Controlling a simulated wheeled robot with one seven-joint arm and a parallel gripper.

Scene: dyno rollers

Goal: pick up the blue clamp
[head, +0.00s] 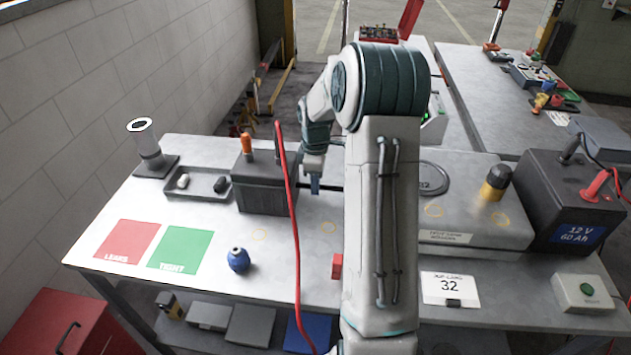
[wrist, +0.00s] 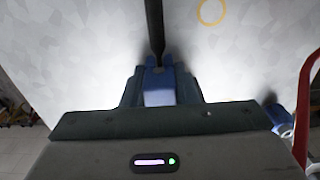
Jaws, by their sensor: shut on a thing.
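The blue clamp (wrist: 158,92) sits between the fingers of my gripper (wrist: 158,84) in the wrist view, with a black cable or rod running up from it. My gripper is shut on it. In the head view, my gripper (head: 315,176) is beside the dark battery box, above the grey bench, and a small blue part of the clamp (head: 315,187) shows at its tip. My arm hides the area to its right, and most of the clamp is hidden. I cannot tell whether the clamp touches the bench.
The dark box (head: 265,190) with an orange terminal stands left of my gripper. A red cable (head: 291,220) hangs in front. A blue round object (head: 238,260) lies near the red and green mats (head: 180,248). A large black battery (head: 572,205) stands right. The front-middle bench is mostly clear.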

